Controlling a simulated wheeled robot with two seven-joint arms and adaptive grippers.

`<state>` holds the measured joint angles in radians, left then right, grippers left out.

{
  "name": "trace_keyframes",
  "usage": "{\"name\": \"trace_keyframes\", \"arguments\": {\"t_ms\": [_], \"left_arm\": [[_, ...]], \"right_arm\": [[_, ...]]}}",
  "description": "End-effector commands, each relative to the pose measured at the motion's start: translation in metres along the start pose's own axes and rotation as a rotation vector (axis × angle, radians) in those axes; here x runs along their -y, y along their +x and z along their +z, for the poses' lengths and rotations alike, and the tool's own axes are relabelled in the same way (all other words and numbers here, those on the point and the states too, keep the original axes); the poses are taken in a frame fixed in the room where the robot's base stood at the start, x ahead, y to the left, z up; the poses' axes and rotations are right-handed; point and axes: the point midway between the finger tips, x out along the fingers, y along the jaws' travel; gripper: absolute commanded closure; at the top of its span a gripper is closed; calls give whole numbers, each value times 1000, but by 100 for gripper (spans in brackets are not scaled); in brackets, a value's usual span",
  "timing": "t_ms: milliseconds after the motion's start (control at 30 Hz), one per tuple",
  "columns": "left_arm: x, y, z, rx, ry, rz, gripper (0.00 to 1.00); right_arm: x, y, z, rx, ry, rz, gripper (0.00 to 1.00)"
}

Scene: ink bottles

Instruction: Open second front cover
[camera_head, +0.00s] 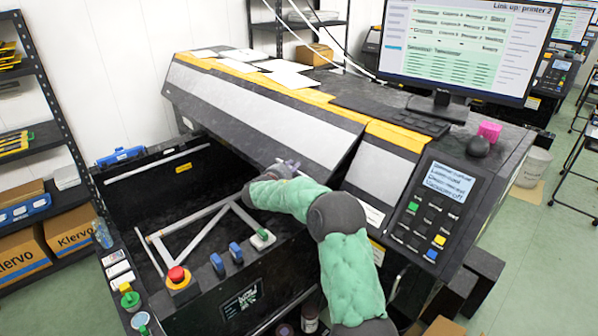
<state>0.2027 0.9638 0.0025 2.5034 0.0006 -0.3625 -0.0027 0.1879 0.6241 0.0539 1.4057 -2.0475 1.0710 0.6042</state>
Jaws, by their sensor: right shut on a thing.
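The fingertips are small here, and the exact grip is partly hidden by the wrist. My right arm, in a green sleeve, reaches up from the bottom. My left gripper is not in view.
The open bay holds a light metal frame (200,232). A red emergency button (177,275) and blue knobs stand on its front edge. A control panel (437,210) is right of my arm. A monitor (465,45) and keyboard (390,113) are on top. Shelves with boxes stand left.

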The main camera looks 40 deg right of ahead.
Motion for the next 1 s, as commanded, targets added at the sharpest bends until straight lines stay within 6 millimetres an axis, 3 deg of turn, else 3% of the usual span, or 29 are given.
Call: {"name": "trace_keyframes", "arguments": {"t_ms": [33, 500, 700, 1000], "left_arm": [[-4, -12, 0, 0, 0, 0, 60], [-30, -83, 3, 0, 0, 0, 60], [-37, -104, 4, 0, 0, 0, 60], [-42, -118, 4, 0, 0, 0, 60]], "right_arm": [[-16, -9, -4, -3, 15, -34, 100], [-97, -45, -20, 2, 136, -328, 100], [-123, -51, -22, 3, 176, -425, 100], [-145, -54, -24, 4, 173, -426, 100]]}}
